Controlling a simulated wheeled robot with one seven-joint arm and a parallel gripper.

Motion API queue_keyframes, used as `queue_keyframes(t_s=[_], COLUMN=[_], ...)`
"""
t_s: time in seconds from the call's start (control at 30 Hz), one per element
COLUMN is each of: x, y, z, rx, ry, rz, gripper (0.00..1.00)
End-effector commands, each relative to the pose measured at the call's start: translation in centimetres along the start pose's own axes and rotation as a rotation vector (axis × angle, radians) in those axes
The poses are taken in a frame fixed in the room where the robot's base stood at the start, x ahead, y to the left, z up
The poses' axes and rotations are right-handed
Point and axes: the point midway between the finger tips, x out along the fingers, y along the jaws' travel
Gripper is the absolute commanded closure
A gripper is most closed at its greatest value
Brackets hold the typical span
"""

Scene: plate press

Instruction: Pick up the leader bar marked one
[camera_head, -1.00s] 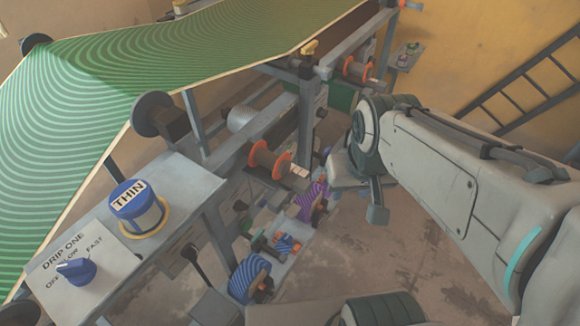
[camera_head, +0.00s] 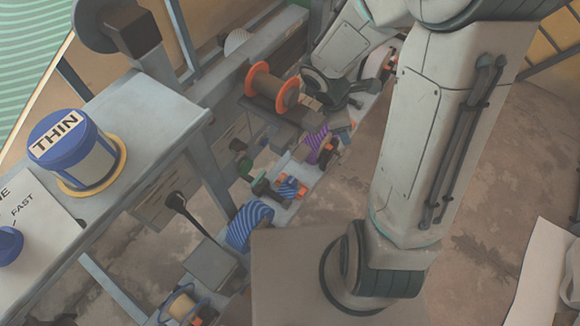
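I cannot make out a bar with a readable "one" mark. A spool with orange end discs (camera_head: 272,88) sits on the side of the machine, with a small pale label (camera_head: 311,102) beside it, too small to read. My gripper (camera_head: 352,104) is at the end of my arm, just right of that spool and above the low shelf. Its fingers are small and partly hidden by my own wrist, so I cannot see whether they hold anything. Whether it touches the spool or the label cannot be told.
The low shelf (camera_head: 301,202) holds a purple striped roll (camera_head: 317,142), blue striped rolls (camera_head: 249,224) and small orange parts. A blue "THIN" pot (camera_head: 72,150) stands on the grey bench (camera_head: 150,110) at left. A white sheet (camera_head: 545,275) is at lower right.

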Motion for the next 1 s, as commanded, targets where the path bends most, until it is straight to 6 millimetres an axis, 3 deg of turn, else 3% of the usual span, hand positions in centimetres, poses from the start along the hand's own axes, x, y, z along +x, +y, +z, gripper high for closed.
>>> queue_keyframes(t_s=[0.03,0.1,0.33,0.5,0.6,0.77,1.0], x=[2.9,5.3,11.7,13.4,14.0,14.9,19.2], y=[0.3,0.6,0.9,0.8,0.6,0.4,0.1], z=[-1.8,-3.7,-9.7,-15.0,-17.0,-18.7,-20.5], rx=[-0.117,-0.266,-0.675,-0.811,-0.862,-0.898,-0.903], ry=[0.014,0.034,0.128,0.250,0.300,0.336,0.339], rz=[-0.010,-0.009,0.015,0.072,0.095,0.113,0.113], gripper=[0.42,0.42,0.42,0.42,0.42,0.42,0.42])
